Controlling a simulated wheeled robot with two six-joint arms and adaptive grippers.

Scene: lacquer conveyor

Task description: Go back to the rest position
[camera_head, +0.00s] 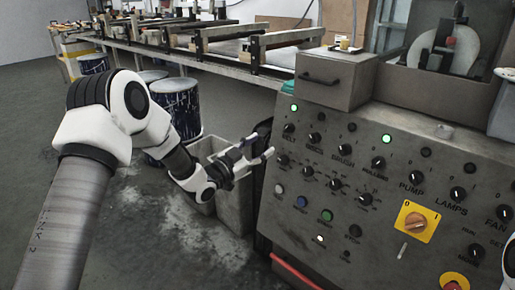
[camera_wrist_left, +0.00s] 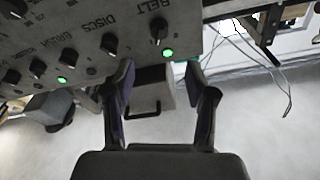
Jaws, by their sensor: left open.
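My left gripper (camera_head: 263,143) is open and empty, in front of the left edge of the grey control panel (camera_head: 385,215). In the left wrist view its two fingers (camera_wrist_left: 160,78) stand apart below the BELT knob (camera_wrist_left: 158,30), with nothing between them. The panel carries black knobs labelled BELT, DISCS, BRUSH, ROLLERS, PUMP, LAMPS and FAN. Green lamps are lit near the BELT knob (camera_head: 289,127) and above ROLLERS. My right gripper is not seen.
A yellow-backed rotary switch (camera_head: 416,221) is on the panel. Grey bins (camera_head: 236,205) stand beside the panel's left side, below my left gripper. Blue spattered drums (camera_head: 178,108) stand behind my left arm. A long conveyor (camera_head: 215,67) runs behind. The floor at left is clear.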

